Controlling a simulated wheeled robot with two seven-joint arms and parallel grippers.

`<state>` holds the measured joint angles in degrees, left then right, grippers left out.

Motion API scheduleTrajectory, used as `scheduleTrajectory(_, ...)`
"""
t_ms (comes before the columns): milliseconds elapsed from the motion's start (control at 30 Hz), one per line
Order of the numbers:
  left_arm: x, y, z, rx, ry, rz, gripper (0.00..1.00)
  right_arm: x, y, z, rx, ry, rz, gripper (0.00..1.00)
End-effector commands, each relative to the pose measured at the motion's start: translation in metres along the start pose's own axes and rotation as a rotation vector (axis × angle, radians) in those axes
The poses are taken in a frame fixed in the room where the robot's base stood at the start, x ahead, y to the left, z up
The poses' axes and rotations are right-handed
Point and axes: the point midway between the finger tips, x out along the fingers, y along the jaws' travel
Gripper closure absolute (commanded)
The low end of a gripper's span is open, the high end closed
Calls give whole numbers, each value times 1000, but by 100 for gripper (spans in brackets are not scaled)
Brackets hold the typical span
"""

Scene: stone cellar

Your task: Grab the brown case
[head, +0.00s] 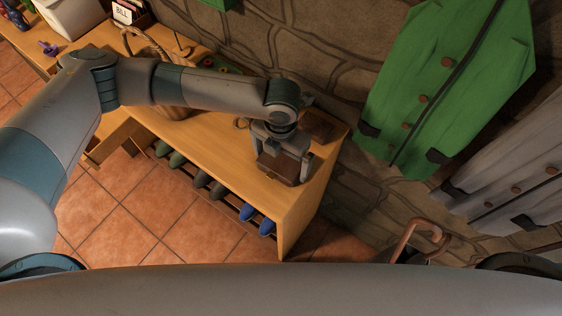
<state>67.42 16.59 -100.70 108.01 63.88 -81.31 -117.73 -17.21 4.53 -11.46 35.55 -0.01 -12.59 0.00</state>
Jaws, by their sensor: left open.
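The brown case (277,169) lies on the wooden counter near its right end in the head view. My left gripper (281,156) is above it, pointing down, with its fingers apart and one toward each side of the case. The gripper hides part of the case, and I cannot tell whether the fingers touch it. My right gripper is not in view.
Another brown object (320,126) lies behind the gripper, partly hidden. A wicker basket (143,45) stands farther left on the counter (213,126). A green coat (447,75) and a grey coat (515,165) hang at right.

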Motion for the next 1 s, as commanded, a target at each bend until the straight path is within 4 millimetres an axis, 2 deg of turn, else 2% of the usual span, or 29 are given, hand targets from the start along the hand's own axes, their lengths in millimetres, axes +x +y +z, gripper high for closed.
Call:
scheduleTrajectory(167,7,0,0,1,-2,0,0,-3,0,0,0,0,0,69)
scheduleTrajectory(567,7,0,0,1,-2,0,0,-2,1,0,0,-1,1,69)
scheduleTrajectory(733,7,0,0,1,-2,1,38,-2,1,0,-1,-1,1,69)
scheduleTrajectory(1000,6,0,1,1,-2,0,40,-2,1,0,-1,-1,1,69)
